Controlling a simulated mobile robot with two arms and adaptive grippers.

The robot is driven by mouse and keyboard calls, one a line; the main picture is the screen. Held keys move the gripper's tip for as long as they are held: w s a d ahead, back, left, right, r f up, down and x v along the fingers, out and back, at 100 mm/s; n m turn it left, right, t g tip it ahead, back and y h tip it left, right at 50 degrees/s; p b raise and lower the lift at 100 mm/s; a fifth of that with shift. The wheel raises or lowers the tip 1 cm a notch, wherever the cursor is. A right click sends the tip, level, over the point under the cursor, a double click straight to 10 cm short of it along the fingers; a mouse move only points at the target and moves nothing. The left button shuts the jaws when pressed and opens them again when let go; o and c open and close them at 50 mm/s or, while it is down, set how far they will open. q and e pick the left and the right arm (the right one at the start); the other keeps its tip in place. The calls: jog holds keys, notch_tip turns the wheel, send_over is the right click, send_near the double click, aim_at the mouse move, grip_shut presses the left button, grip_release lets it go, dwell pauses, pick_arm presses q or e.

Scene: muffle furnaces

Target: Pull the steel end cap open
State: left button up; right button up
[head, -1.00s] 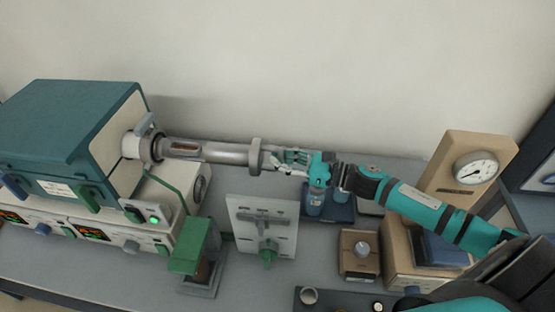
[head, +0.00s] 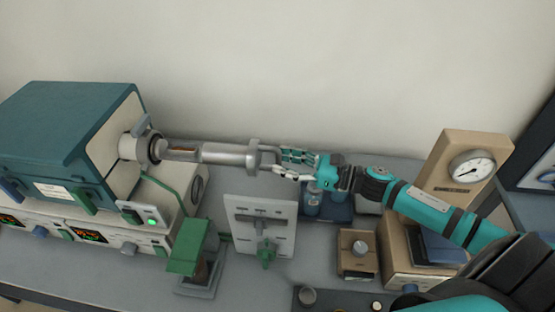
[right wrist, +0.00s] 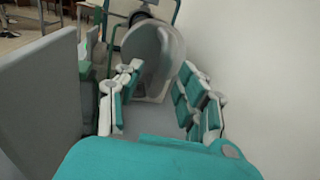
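The steel end cap (head: 254,154) is a grey flange at the right end of a horizontal steel tube (head: 225,153) that runs out of the furnace. A thin handle shows on its right side. My right gripper (head: 280,164) is just right of the cap, its fingers spread and pointing at it. In the right wrist view the round grey cap (right wrist: 154,60) is ahead, beyond the two parted finger sets (right wrist: 158,95). I see nothing clasped between them; contact with the handle cannot be told. My left gripper is not in view.
The teal furnace (head: 70,125) stands at the left. Below the tube are a green-topped stand (head: 188,250) and an upright grey panel (head: 260,225).

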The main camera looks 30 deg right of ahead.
jog(key=v, duration=0.5)
jog(key=shift+s, duration=0.1)
dwell(0.3)
